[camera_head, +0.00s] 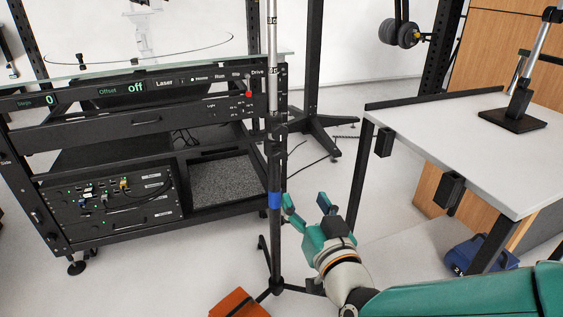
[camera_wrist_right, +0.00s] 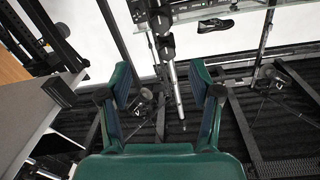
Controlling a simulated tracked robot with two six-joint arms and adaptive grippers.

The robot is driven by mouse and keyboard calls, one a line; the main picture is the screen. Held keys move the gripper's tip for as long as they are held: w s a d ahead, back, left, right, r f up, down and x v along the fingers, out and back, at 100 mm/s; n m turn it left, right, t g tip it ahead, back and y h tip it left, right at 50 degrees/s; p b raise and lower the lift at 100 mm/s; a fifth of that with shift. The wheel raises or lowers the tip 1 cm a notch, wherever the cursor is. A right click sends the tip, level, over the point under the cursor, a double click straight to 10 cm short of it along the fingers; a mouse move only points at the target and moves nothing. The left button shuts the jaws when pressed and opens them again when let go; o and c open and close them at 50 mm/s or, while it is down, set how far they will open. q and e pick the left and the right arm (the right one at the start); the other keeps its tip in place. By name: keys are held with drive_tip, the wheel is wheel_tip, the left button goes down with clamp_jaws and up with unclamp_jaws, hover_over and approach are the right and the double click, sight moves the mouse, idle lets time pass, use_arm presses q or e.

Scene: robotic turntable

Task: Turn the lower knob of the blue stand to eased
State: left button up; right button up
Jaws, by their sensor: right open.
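The stand is a slim upright pole with a blue band (camera_head: 274,200) and a dark tripod base (camera_head: 275,285), in front of the black rack. Dark clamp or knob parts sit on the pole above the band; the lower knob's setting is too small to read. My right gripper (camera_head: 306,204) is open and empty, just right of the pole near the band's height. In the right wrist view, the pole (camera_wrist_right: 174,85) shows ahead between the open fingers (camera_wrist_right: 163,75), not visibly touched by them. My left gripper is not in view.
The black turntable rack (camera_head: 130,135), with panel labels and a red button, stands left behind the pole. A white-topped table (camera_head: 455,145) with black brackets stands right. A blue case (camera_head: 480,255) lies under it. An orange object (camera_head: 238,304) lies near the tripod's feet.

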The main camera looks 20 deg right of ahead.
sight(281, 159)
drive_tip(key=w, duration=1.4)
drive_tip(key=shift+w+d+f, duration=0.1)
drive_tip(key=shift+w+d, duration=0.05)
drive_tip(key=shift+w, duration=0.85)
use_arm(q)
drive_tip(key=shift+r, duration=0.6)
use_arm(e)
drive_tip(key=c, duration=1.2)
drive_tip(key=shift+o, duration=0.2)
